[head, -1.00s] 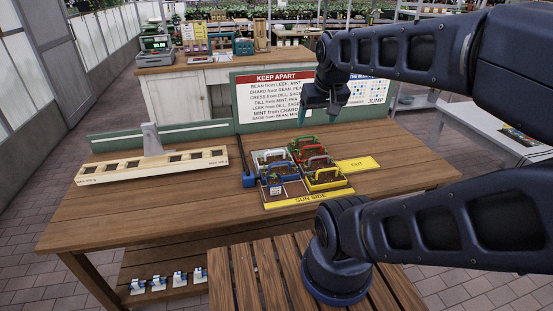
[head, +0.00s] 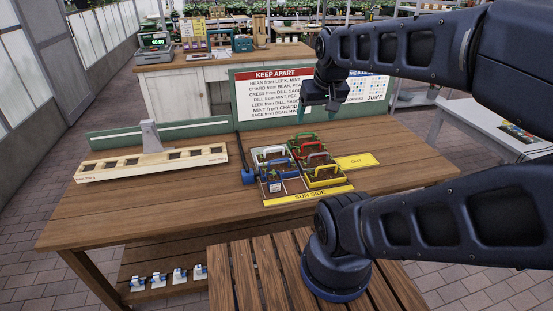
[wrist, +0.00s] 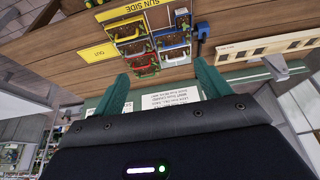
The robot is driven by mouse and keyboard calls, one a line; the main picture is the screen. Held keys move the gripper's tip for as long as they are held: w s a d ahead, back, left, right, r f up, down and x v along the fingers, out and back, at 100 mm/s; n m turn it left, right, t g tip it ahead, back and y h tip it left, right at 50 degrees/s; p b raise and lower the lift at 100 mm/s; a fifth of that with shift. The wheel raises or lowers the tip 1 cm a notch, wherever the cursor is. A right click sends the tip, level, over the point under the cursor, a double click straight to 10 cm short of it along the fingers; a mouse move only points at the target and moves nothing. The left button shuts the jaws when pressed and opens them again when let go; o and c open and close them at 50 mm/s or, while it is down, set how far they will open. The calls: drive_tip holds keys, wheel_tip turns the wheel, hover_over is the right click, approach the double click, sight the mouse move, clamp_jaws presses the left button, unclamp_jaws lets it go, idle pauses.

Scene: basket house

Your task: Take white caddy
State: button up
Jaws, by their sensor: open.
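The white caddy (head: 271,156) stands at the back left of a group of small handled caddies on the wooden table. In the wrist view the white caddy (wrist: 173,57) shows beyond and between my finger tips, near the right finger. My gripper (head: 319,111) is open and empty. It hangs above the table, behind and to the right of the caddies, well apart from them. Its two green fingers also show spread in the wrist view (wrist: 159,72).
Blue (head: 275,172), green (head: 303,138), red (head: 313,149) and yellow (head: 326,176) caddies crowd close by. A yellow OUT mat (head: 357,161) lies to the right. A sign board (head: 280,98) stands behind. A slotted wooden rack (head: 150,163) lies left. The table's front is clear.

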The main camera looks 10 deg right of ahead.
drive_tip(key=shift+w, duration=0.1)
drive_tip(key=m+g+h, duration=0.4)
drive_tip(key=m+g, duration=0.1)
drive_tip(key=m, duration=1.3)
hover_over(272, 157)
drive_tip(key=a, duration=0.4)
wheel_tip(272, 157, down, 27)
drive_tip(key=shift+r, duration=0.15)
drive_tip(key=shift+w+f+h, duration=0.15)
drive_tip(key=shift+f+h, duration=0.15)
drive_tip(key=shift+f, duration=0.1)
drive_tip(key=x, duration=1)
drive_tip(key=shift+f, duration=0.25)
drive_tip(key=c, duration=0.8)
drive_tip(key=shift+r, duration=0.1)
